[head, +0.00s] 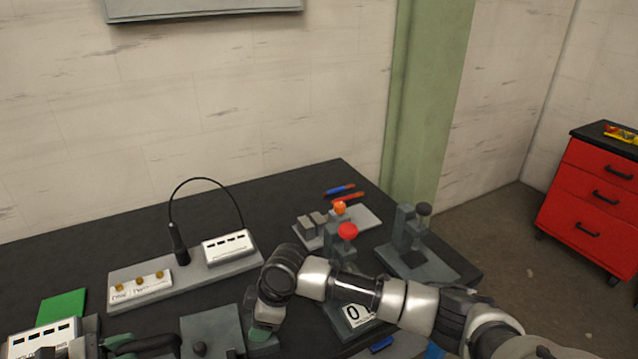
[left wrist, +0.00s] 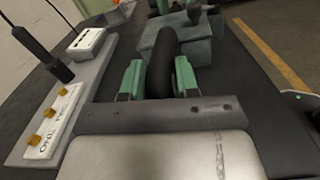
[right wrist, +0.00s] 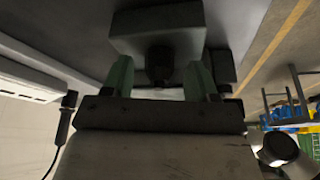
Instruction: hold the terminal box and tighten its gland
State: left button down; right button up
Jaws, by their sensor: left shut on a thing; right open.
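The terminal box, a grey block, shows at the bottom of the head view (head: 210,326), ahead of my fingers in the left wrist view (left wrist: 190,48) and in the right wrist view (right wrist: 158,22). My left gripper (left wrist: 158,82) is shut on a thick black curved piece (left wrist: 159,62) at the box's near side. Its join to the box is not clear. A short black gland (right wrist: 158,66) sticks out of the box toward my right gripper (right wrist: 159,78). My right fingers are open, one either side of the gland. I cannot tell whether they touch it.
A grey board with a white socket block (head: 229,247), brass studs and a cabled black probe (head: 179,245) lies behind. A red-knobbed fixture (head: 347,232) and another grey stand (head: 415,250) are right, near my right arm. A green block (head: 62,306) lies left.

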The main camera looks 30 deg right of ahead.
jog(key=n+g, duration=0.1)
jog(key=n, duration=0.2)
jog(key=shift+w+d, duration=0.1)
jog(key=shift+w, duration=0.05)
jog(key=n+g, duration=0.2)
jog(key=n, duration=0.3)
jog(key=shift+w, duration=0.15)
jog(key=w+d+r+m+t, duration=0.3)
jog(key=d+r, duration=0.6)
jog(key=r, duration=0.3)
jog(key=w+d+r+m+t+y, duration=0.1)
jog(key=w+d+r+m+t, duration=0.2)
jog(key=d+r, duration=0.6)
jog(key=shift+w+r, duration=0.6)
jog(key=shift+r, duration=1.1)
pick_arm(q)
jog(key=c, duration=0.8)
grip_release()
jog(key=shift+o, duration=0.2)
jog(key=shift+a, duration=0.1)
